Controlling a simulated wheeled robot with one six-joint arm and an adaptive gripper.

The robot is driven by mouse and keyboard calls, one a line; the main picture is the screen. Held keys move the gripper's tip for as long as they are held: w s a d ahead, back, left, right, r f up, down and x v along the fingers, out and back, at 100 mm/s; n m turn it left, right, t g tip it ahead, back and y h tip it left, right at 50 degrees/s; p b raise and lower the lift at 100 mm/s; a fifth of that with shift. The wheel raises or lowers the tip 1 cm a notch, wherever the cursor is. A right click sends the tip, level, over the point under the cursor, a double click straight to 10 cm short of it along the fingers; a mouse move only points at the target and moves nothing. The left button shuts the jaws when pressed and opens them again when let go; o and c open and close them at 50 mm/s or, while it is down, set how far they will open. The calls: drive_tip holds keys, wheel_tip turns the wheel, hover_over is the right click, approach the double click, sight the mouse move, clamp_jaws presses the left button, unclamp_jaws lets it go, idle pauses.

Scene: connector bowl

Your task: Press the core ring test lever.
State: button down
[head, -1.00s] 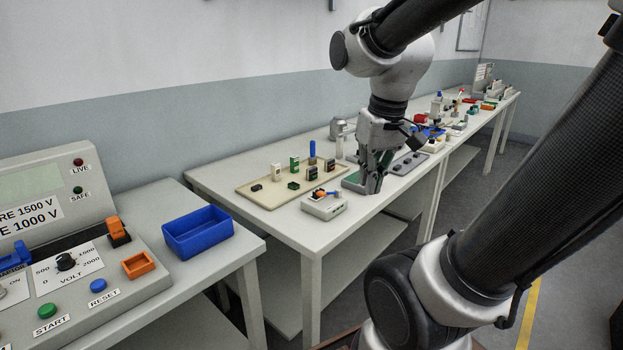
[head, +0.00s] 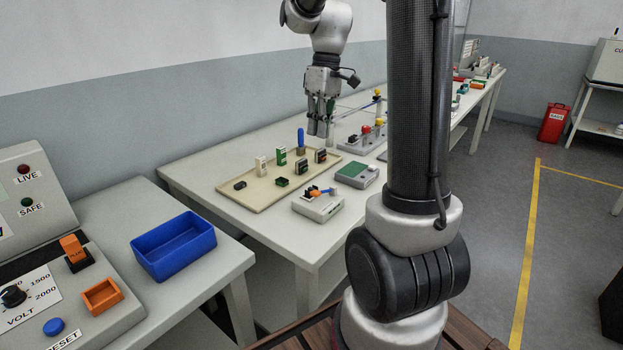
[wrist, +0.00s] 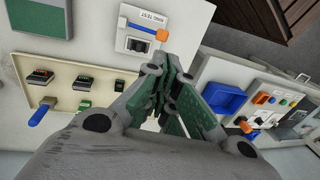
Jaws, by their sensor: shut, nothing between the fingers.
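The ring test unit (head: 318,207) is a small light box near the front edge of the middle table, right of the beige tray. Its lever (head: 314,194) shows orange and blue parts on top. My gripper (head: 319,131) is shut and empty, raised behind the unit near the tray's far end. In the wrist view its closed green-padded fingers (wrist: 166,78) point toward the unit's side, apart from the lever.
The beige tray (head: 237,201) holds several small upright parts and a blue-handled tool (head: 301,138). A green-topped box (head: 357,172) stands right of the unit. A blue bin (head: 173,250) and a control console (head: 90,310) are at the left. Bare tabletop lies in front of the tray.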

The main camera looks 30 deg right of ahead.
drive_tip(key=shift+f, duration=0.1)
hover_over(312, 205)
wheel_tip(312, 205, down, 14)
drive_tip(key=shift+r, duration=0.2)
idle(0.4)
